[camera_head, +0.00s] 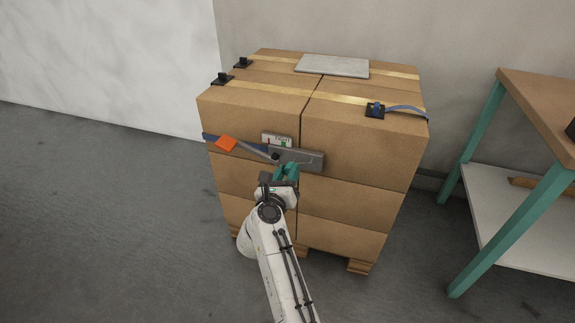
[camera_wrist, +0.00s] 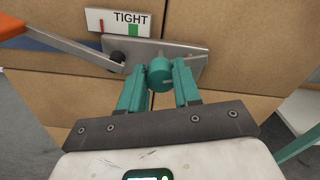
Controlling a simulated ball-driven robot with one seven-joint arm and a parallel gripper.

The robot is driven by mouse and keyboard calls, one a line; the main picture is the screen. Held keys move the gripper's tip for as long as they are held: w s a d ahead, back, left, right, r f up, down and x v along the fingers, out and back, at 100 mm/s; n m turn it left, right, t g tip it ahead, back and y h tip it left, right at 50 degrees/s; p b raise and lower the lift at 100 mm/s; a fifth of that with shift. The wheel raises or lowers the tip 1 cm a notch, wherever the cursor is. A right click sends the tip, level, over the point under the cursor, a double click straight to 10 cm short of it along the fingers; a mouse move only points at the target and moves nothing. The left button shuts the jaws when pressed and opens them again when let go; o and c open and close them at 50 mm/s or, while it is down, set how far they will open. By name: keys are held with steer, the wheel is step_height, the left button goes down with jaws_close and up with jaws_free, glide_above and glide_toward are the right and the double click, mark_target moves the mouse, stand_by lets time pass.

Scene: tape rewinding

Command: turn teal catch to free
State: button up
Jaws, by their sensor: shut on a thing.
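The teal catch (camera_wrist: 160,74) is a round knob on the grey metal plate (camera_wrist: 196,62) fixed to the front of the stacked boxes. My gripper (camera_wrist: 160,68) has teal fingers on either side of the catch and is shut on it. In the head view my gripper (camera_head: 287,171) is at the plate (camera_head: 311,160), and its fingers are hard to tell from the catch there. A grey lever (camera_wrist: 72,46) with an orange grip (camera_head: 226,144) runs left from a dark pivot on the plate. Any pointer on the catch is hidden.
A white gauge marked TIGHT (camera_wrist: 119,20), with a green block and a red needle at its left, sits above the plate. A blue strap (camera_head: 209,138) runs behind the lever. Cardboard boxes (camera_head: 350,199) stand on a pallet. A teal-legged workbench (camera_head: 486,126) is at right; the left floor is clear.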

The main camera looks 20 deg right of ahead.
steer(key=n+p, duration=0.1)
steer(key=n, duration=0.1)
steer(key=n+p, duration=0.1)
steer(key=p, duration=0.1)
steer(key=shift+a+r+n, duration=0.1)
steer(key=shift+r+n, duration=0.1)
steer(key=shift+n, duration=0.2)
steer(key=n+p, duration=0.2)
steer(key=n, duration=0.1)
steer(key=shift+w+f+n+p, duration=0.1)
steer(key=shift+n+p, duration=0.2)
steer(key=shift+p, duration=0.1)
steer(key=n+p, duration=0.1)
steer(key=n, duration=0.2)
steer(key=shift+f+n+p, duration=0.15)
steer(key=shift+n+p, duration=0.15)
steer(key=shift+p, duration=0.05)
steer(key=shift+f+n+p, duration=0.15)
steer(key=shift+n+p, duration=0.35)
steer(key=shift+n, duration=1.1)
steer(key=shift+a, duration=0.1)
steer(key=o, duration=1.1)
steer(key=shift+c, duration=0.2)
steer(key=p+v, duration=0.4)
steer(key=v, duration=0.6)
steer(key=shift+s+a+p, duration=0.15)
steer(key=shift+s+p, duration=0.15)
